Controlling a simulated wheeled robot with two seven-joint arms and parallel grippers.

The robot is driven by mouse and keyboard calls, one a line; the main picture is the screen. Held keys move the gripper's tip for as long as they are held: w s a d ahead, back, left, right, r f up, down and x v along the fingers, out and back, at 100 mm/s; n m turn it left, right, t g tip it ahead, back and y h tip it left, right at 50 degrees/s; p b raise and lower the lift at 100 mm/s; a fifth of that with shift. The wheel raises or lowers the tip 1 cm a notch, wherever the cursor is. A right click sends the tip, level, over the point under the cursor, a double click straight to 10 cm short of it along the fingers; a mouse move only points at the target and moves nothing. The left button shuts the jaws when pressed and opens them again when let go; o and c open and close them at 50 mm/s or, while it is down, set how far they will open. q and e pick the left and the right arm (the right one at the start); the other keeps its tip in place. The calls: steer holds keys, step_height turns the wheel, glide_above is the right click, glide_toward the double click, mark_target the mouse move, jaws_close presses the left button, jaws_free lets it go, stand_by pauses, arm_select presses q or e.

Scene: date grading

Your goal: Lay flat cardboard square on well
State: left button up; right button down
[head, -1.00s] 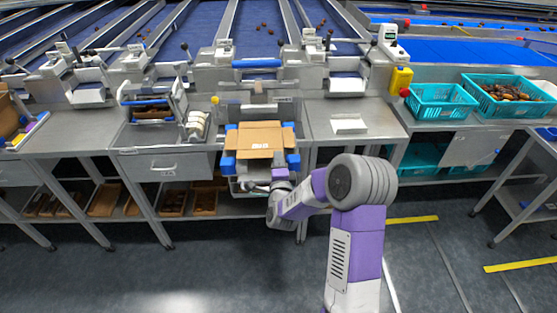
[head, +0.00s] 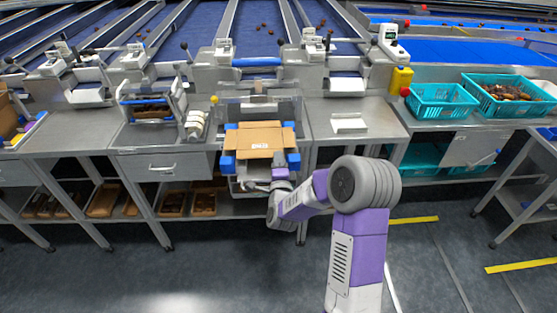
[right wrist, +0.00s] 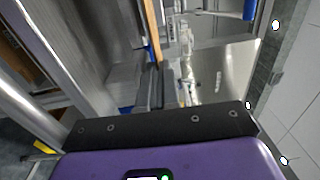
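The brown cardboard square (head: 260,137), with a white label, shows in the head view over the well of the middle station. Lighter cardboard flaps (head: 231,141) spread out on both sides of it, and blue blocks (head: 228,164) stand at the corners. My right gripper (head: 276,165) is at the front edge of the cardboard. In the right wrist view a thin brown cardboard edge runs down between the close-set fingertips of my right gripper (right wrist: 162,72), which appears shut on it. The well's inside is hidden under the cardboard. My left gripper is not in view.
Steel benches flank the well, with a white tray (head: 349,124) on the right bench. Teal crates (head: 441,102) stand farther right, one holding dates. A yellow bottle (head: 401,80) and a red knob (head: 405,92) stand nearby. Brown trays (head: 104,201) fill the lower shelf.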

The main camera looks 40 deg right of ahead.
steer(key=c, duration=1.8)
jaws_free()
steer(key=o, duration=0.5)
steer(key=shift+s, duration=0.1)
steer(key=shift+f, duration=0.25)
